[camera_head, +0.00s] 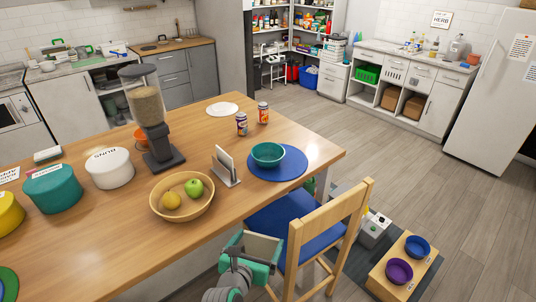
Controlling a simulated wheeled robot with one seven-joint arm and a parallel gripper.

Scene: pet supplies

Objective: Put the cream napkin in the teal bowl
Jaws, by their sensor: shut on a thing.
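The teal bowl (268,153) stands upright on a round blue placemat (292,167) near the right end of the wooden table. No napkin shows in it. My gripper (254,259) is low in the picture, in front of the table's near edge and left of the wooden chair. It is shut on a pale, flat cloth-like piece, which looks like the cream napkin (262,246). The napkin is apart from the bowl, nearer to me and lower in the picture. Fine details of the grip are too small to tell.
A holder with upright pale sheets (225,164) stands left of the bowl. A fruit bowl (182,212), a food dispenser (150,115) and two cans (242,123) share the table. The wooden chair (325,230) stands close on my gripper's right.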

